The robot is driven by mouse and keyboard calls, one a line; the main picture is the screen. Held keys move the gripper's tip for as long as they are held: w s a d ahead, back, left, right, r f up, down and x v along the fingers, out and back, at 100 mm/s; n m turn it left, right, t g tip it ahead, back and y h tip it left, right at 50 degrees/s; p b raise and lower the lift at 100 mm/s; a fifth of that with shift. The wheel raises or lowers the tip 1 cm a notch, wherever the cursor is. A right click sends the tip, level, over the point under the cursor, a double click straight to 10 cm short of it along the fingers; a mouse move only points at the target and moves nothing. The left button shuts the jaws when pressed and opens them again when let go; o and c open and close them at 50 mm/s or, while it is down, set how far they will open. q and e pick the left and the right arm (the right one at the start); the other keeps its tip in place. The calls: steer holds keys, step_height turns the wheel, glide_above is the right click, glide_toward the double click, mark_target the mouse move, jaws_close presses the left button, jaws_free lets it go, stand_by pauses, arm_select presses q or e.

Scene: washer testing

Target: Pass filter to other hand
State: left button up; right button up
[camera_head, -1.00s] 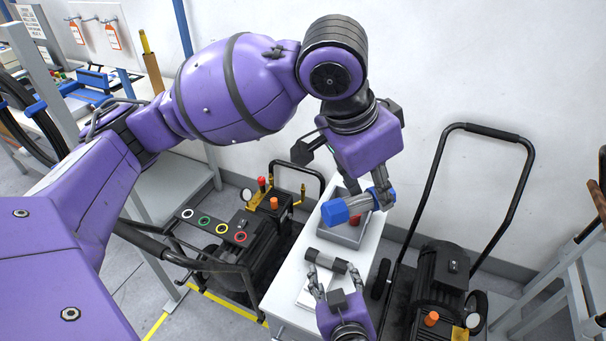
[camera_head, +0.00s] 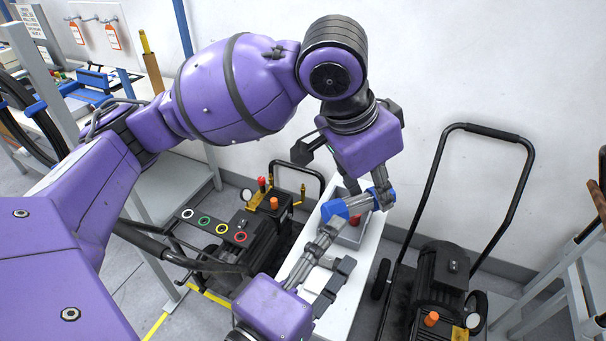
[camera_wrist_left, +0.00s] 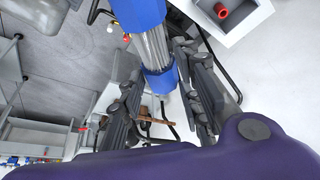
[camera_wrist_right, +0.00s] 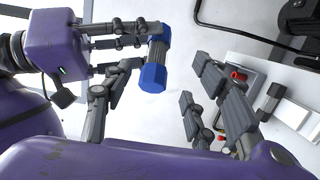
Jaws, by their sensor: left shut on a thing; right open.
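The filter is a grey ribbed cylinder with blue ends (camera_head: 334,211). My left gripper (camera_head: 362,202) is shut on it and holds it above the white table. In the left wrist view the filter (camera_wrist_left: 153,45) runs between the fingers. My right gripper (camera_head: 337,249) is open, just below the filter's near blue end. In the right wrist view this blue end (camera_wrist_right: 153,78) appears between its spread fingers, with no clear contact. The left gripper's fingers partly cover the filter's middle.
A dark cylinder (camera_wrist_right: 268,100) lies near the tray. Wheeled black machines stand left (camera_head: 262,237) and right (camera_head: 440,280) of the table; the wall is behind.

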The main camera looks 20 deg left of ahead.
mark_target(362, 203)
steer(key=x, duration=1)
steer(key=shift+w+d, duration=0.1)
steer(key=shift+w, duration=0.3)
steer(key=c, duration=1.1)
arm_select(q)
steer(key=o, duration=0.8)
steer(key=shift+r, duration=0.1)
steer(key=shift+c, duration=0.2)
arm_select(e)
steer(key=shift+f, duration=0.1)
steer(key=shift+c, duration=1)
arm_select(q)
steer(key=o, duration=0.5)
